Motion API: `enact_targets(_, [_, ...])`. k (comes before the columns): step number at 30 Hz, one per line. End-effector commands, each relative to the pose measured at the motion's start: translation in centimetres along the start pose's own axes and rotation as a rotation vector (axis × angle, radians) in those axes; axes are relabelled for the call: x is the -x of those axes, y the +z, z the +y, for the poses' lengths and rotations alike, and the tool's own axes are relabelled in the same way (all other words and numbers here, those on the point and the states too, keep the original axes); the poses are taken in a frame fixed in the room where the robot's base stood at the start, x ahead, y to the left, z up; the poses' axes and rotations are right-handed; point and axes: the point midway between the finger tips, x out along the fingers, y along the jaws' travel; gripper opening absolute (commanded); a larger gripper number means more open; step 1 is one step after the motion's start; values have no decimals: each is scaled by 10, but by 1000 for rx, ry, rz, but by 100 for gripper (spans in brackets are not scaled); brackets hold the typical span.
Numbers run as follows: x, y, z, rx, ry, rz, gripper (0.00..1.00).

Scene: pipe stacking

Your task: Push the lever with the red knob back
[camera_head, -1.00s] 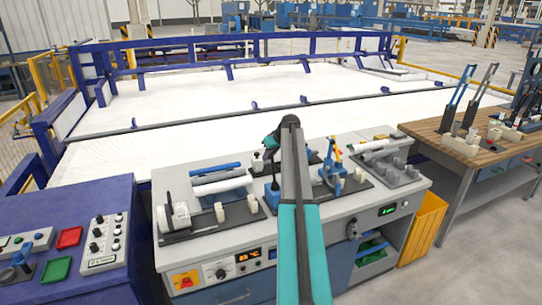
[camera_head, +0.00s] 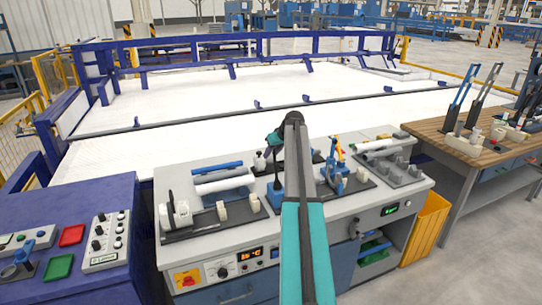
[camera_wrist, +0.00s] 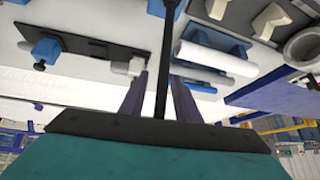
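A dark, thin lever (camera_head: 277,171) rises from a blue-and-grey fixture on the grey bench, left of my arm in the head view. Its top is hidden at my gripper (camera_head: 275,138), and I see no red knob in either view. In the wrist view the black lever rod (camera_wrist: 163,55) runs between the two purple-blue fingers of my gripper (camera_wrist: 159,85). The fingers are apart, with some gap beside the rod. I cannot tell whether either finger touches it.
A fixture with a yellow-orange lever (camera_head: 339,152) stands just right of my arm. A white pipe (camera_head: 224,184) and a blue one lie on a holder to the left. A white vise-like fixture (camera_head: 180,214) is further left. A wooden table (camera_head: 437,126) stands at the right.

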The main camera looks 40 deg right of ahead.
Motion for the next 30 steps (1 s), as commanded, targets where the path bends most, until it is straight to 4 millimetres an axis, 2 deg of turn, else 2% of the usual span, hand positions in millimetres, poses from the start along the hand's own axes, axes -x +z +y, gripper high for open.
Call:
enact_targets(21, [95, 1, -1, 0, 1, 2, 30])
enact_targets(30, [122, 0, -1, 0, 0, 1, 30])
